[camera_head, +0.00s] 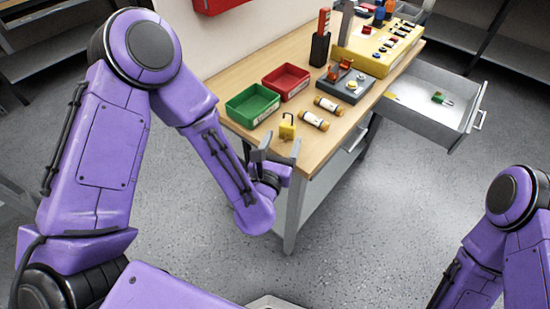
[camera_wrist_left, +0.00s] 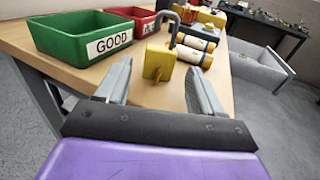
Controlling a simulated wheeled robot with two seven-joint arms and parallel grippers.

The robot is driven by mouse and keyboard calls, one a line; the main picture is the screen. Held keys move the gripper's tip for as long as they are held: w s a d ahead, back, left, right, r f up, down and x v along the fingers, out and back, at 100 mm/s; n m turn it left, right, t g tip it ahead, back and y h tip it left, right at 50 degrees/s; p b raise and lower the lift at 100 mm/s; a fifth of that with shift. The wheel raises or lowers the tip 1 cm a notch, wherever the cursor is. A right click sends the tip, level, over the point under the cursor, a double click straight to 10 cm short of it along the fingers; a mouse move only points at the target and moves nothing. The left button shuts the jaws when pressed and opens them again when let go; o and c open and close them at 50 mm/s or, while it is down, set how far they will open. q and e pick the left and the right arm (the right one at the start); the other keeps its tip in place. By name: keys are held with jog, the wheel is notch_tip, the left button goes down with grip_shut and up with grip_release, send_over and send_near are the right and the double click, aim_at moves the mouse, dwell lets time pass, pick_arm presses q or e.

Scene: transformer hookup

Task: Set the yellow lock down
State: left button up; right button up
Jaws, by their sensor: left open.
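The yellow lock (camera_head: 287,128) stands upright on the wooden workbench, near its front edge and just right of the green bin. In the left wrist view the yellow lock (camera_wrist_left: 159,62) shows its grey shackle on top and sits beyond the fingertips, between their lines. My left gripper (camera_head: 277,148) is open and empty just in front of the lock; its two fingers also show in the left wrist view (camera_wrist_left: 158,85), apart from the lock. My right arm shows at the lower right of the head view, but its gripper is out of view.
A green bin (camera_head: 239,107) labelled GOOD and a red bin (camera_head: 278,84) stand behind the lock. Two fuse-like cylinders (camera_head: 314,121) lie to its right. A grey box (camera_head: 345,86) and a yellow panel (camera_head: 370,48) stand farther back. An open drawer (camera_head: 418,117) holds a green padlock (camera_head: 440,98).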

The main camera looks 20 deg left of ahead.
pick_arm(q)
jog(key=s, duration=0.1)
jog(key=s+b, duration=0.1)
jog(key=shift+s+d+f, duration=0.1)
jog(key=shift+s+f, duration=0.2)
jog(key=shift+s, duration=0.1)
jog(key=s+p, duration=0.4)
jog(key=s, duration=0.3)
jog(key=shift+r, duration=0.25)
